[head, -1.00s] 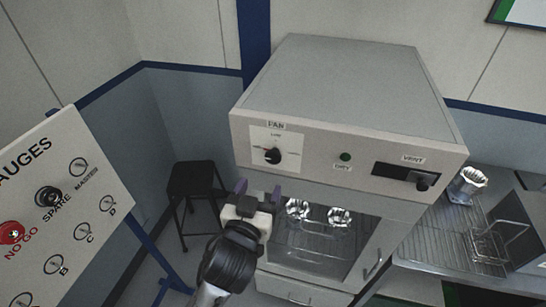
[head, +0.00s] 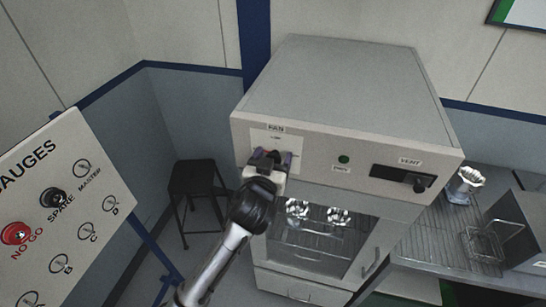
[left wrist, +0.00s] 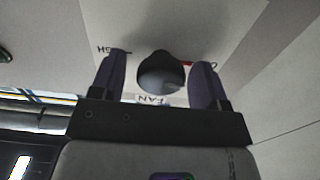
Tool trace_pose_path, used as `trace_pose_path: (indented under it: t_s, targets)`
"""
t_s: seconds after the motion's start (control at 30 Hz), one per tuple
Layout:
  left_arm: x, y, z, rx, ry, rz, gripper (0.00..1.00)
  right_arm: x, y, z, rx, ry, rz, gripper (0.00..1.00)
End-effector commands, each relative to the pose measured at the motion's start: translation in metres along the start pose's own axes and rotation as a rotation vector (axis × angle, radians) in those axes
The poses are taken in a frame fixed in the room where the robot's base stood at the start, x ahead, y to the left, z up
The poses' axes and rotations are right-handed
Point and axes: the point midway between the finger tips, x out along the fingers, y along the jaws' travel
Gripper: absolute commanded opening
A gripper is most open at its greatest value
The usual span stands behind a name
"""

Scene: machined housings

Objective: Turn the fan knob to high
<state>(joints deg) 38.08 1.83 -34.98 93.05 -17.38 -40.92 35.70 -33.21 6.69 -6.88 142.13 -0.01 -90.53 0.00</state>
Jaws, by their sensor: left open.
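The fan knob (left wrist: 161,72) is a dark round knob on a pale plate labelled FAN (head: 276,128) at the left of the oven's front panel. In the head view my left gripper (head: 271,158) is in front of the knob and hides most of it. In the left wrist view the left gripper (left wrist: 157,80) is open, with one purple finger on each side of the knob. Gaps show between the fingers and the knob. The pointer's setting cannot be told. My right gripper is not in view.
The oven (head: 345,85) has a green lamp (head: 344,159) and a vent slider (head: 419,186) to the right of the knob. A gauge board (head: 62,215) stands at left, a black stool (head: 194,180) behind. A wire rack and a metal part (head: 464,186) are on the right bench.

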Motion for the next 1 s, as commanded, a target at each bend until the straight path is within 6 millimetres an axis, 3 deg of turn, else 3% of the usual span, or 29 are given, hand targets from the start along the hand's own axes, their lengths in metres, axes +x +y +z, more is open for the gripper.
trace_pose_path:
  t_s: [0.2,0.7,1.0]
  targets:
    - [0.0,0.0001,0.0001,0.0,0.0,0.0,0.68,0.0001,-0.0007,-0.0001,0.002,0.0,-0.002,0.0]
    - [-0.0002,0.0,0.0003,-0.001,-0.001,0.0,0.21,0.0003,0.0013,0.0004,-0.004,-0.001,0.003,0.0]
    - [-0.0002,0.0002,-0.0008,0.052,-0.001,0.0,0.21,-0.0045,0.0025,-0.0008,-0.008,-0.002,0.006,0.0]
